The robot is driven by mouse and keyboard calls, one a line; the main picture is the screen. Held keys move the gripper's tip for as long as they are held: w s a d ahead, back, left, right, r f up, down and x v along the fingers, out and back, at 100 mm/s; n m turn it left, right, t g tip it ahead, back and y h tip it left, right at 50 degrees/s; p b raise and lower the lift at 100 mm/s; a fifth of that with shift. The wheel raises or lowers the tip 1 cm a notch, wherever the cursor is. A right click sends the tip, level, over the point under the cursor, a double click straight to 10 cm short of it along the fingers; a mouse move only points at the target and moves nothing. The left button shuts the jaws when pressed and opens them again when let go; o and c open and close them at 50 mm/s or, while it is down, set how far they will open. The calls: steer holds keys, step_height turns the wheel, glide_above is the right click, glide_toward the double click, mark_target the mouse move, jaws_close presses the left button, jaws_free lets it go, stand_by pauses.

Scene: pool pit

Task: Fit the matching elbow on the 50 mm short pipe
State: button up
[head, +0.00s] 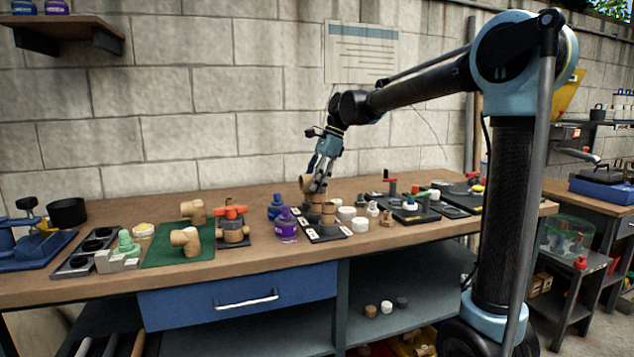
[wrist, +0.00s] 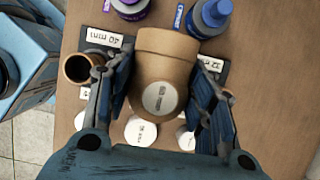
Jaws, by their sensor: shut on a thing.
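My gripper (head: 318,186) is shut on a tan elbow (head: 306,183) above the black strip of short pipes. In the wrist view the elbow (wrist: 165,60) sits between the two fingers, with a round pale mark on its near face. Tan short pipes (head: 328,223) stand upright on the labelled black strip (head: 320,239). One open pipe end (wrist: 78,68) shows left of the fingers in the wrist view. The elbow hides what is directly beneath it, so I cannot tell whether it touches a pipe.
A purple bottle (head: 286,223) and a blue bottle (head: 276,207) stand close left of the strip. White fittings (head: 360,224) lie to its right. More tan elbows (head: 186,240) rest on a green mat (head: 160,254), near an orange-handled valve (head: 232,226). The bench front edge is fairly clear.

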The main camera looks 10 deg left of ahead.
steer(key=shift+f, duration=0.2)
steer(key=o, duration=1.2)
steer(key=shift+o, duration=0.4)
steer(key=o, duration=0.3)
steer(key=shift+o, duration=0.2)
steer(key=shift+r, duration=4)
steer(key=shift+d, duration=0.1)
